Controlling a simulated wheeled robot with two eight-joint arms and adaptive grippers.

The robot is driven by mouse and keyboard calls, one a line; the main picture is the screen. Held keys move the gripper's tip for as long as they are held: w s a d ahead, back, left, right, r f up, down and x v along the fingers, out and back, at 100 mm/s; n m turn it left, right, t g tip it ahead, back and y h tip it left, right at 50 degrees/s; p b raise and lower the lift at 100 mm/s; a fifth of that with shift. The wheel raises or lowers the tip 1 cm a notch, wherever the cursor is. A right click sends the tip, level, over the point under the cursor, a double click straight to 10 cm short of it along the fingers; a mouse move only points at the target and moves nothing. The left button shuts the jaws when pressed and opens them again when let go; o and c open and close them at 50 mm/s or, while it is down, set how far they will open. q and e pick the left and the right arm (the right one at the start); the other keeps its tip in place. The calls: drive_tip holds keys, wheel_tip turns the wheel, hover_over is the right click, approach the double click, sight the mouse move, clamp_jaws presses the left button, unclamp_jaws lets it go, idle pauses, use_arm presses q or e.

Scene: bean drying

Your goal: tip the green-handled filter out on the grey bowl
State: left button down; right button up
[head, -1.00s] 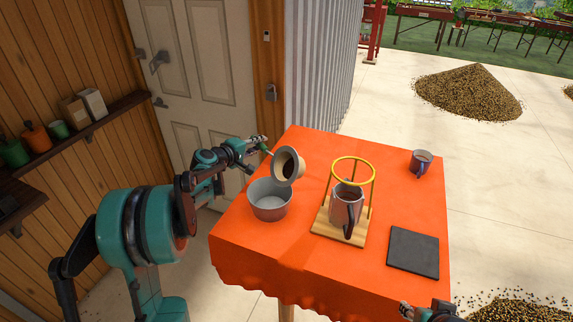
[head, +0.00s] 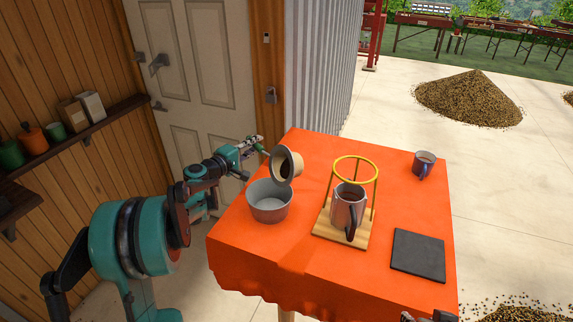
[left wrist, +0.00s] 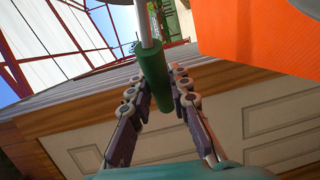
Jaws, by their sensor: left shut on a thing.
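The filter (head: 298,167), grey-rimmed with a pale inside, is tipped on its side above the back right rim of the grey bowl (head: 270,207). A dark patch shows at its mouth, which faces left and down towards the bowl. My left gripper (head: 257,146) is shut on its handle, behind and left of the filter. In the left wrist view the green handle (left wrist: 154,95) lies between both fingers. The bowl's visible inside looks bare. My right gripper (head: 430,317) is only partly in view at the bottom edge; its fingers cannot be read.
A wooden stand with a yellow ring (head: 356,160) holds a steel jug (head: 347,205) right of the bowl. A dark flat slab (head: 418,255) and a small mug (head: 424,165) are on the right of the orange-covered table (head: 255,262). The front middle is clear.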

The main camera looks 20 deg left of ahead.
use_arm(q)
drive_tip(key=b, duration=0.1)
drive_tip(key=t+b, duration=0.1)
drive_tip(key=b, duration=0.1)
drive_tip(key=shift+s+a+f+n+t, duration=0.25)
drive_tip(key=shift+s+f+n+t, duration=0.05)
drive_tip(key=shift+s, duration=0.05)
drive_tip(key=shift+s+a+r+t+h, duration=0.1)
drive_tip(key=shift+a+r+t+h, duration=0.05)
drive_tip(key=shift+r+t+h, duration=0.15)
drive_tip(key=t+b, duration=0.1)
drive_tip(key=b, duration=0.1)
drive_tip(key=s+n+t+b, duration=0.1)
drive_tip(key=b, duration=0.1)
drive_tip(key=shift+a+f, duration=0.15)
drive_tip(key=shift+a, duration=0.25)
